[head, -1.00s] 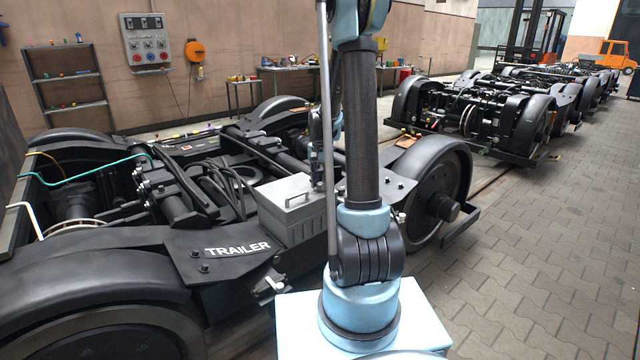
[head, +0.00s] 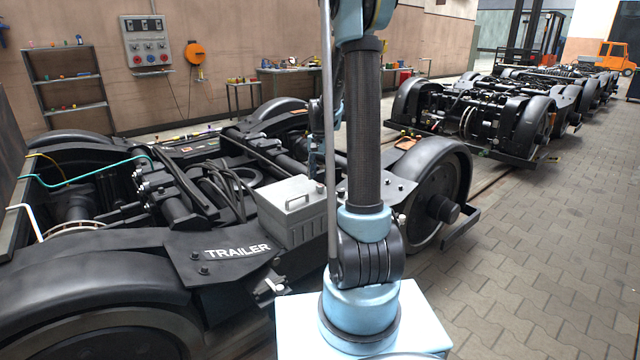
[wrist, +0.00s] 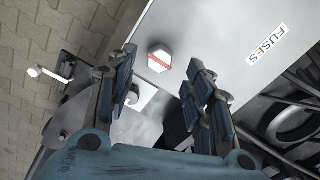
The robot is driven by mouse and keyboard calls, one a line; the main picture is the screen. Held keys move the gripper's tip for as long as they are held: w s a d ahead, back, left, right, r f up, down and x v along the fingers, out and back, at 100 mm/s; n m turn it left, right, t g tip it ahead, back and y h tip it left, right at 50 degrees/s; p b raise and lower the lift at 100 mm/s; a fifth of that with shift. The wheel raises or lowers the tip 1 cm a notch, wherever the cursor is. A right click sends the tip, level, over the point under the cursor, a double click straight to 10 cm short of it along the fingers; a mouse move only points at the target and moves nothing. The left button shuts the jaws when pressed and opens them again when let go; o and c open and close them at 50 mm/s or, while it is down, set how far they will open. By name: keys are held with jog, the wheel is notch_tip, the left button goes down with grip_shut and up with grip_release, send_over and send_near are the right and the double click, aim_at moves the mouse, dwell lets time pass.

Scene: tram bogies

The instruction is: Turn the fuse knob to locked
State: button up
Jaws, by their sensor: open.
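The fuse knob (wrist: 159,58) is a pale hexagonal knob with a red stripe across its face. It sits on the lid of a grey metal fuse box (wrist: 215,35) labelled FUSES (wrist: 267,46) in the wrist view. My gripper (wrist: 165,85) is open, its blue-padded fingers spread either side just below the knob, with nothing held between them.
Black hoses (head: 225,185) lie beside the box on the bogie. A black wheel (head: 440,195) stands to the right of my arm. A lever with a white knob (wrist: 35,72) stands left in the wrist view. The paved floor (head: 540,240) at right is clear.

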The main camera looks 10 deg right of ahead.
aim_at(321, 185)
notch_tip(321, 185, up, 8)
dwell(0.4)
